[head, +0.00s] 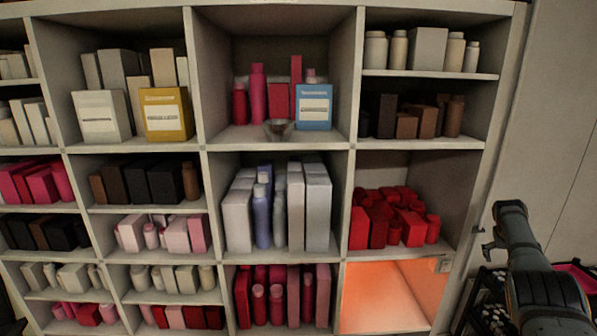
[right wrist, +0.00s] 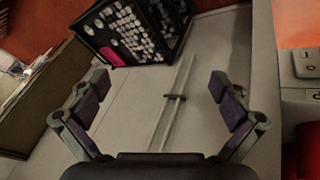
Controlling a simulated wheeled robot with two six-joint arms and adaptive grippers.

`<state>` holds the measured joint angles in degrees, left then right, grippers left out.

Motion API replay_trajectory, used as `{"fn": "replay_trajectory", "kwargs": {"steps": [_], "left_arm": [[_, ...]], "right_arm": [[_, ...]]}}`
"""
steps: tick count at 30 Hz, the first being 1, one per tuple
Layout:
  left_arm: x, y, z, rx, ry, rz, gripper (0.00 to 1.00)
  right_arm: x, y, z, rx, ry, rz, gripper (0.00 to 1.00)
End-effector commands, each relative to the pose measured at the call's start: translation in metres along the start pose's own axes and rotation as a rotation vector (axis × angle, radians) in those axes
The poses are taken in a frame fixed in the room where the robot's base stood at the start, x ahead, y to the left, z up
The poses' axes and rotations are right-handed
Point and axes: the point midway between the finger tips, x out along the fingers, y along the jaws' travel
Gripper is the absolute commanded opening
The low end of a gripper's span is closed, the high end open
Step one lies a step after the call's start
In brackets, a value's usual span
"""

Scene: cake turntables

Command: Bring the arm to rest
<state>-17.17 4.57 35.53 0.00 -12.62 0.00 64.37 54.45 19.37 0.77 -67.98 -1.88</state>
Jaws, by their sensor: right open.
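My right arm (head: 535,255) comes in at the lower right of the head view, beside the right edge of the shelf unit. In the right wrist view my right gripper (right wrist: 158,88) is open, its two fingers wide apart with nothing between them. Beyond the fingers is a pale panel with a long thin handle-like bar (right wrist: 176,98), apart from the fingers. My left gripper is not in the head view.
A pale shelf unit (head: 350,147) fills most of the head view, holding boxes and bottles. A blue box (head: 314,115) and a small bowl (head: 279,129) stand in the upper middle compartment. An orange-lit compartment (head: 385,295) is empty. A dark rack (right wrist: 128,30) stands beyond my right gripper.

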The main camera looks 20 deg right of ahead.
Motion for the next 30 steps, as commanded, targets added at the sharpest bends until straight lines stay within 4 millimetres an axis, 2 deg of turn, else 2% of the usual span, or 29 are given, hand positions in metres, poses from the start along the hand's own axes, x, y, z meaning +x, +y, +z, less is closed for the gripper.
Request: {"fn": "replay_trajectory", "kwargs": {"steps": [1, 6, 9, 12, 18, 24, 26, 30], "left_arm": [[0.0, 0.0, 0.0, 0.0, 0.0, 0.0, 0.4], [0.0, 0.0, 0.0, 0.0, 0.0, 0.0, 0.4], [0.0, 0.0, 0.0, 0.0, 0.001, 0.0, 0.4], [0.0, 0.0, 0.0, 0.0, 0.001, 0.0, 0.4], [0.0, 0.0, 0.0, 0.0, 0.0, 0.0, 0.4], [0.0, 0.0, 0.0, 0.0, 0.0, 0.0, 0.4], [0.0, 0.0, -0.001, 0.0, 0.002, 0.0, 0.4], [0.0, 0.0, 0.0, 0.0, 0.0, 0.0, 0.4]], "right_arm": [[0.033, 0.007, 0.018, -0.072, 0.019, 0.08, 1.0], [0.118, 0.031, 0.07, -0.343, 0.128, 0.263, 1.0], [0.157, 0.044, 0.108, -0.519, 0.181, 0.319, 1.0], [0.184, 0.054, 0.144, -0.671, 0.219, 0.337, 1.0], [0.218, 0.073, 0.211, -0.905, 0.257, 0.317, 1.0], [0.237, 0.091, 0.277, -1.09, 0.269, 0.256, 1.0], [0.246, 0.071, 0.298, -1.062, 0.256, 0.219, 1.0], [0.264, 0.039, 0.353, -1.034, 0.215, 0.146, 1.0]]}}
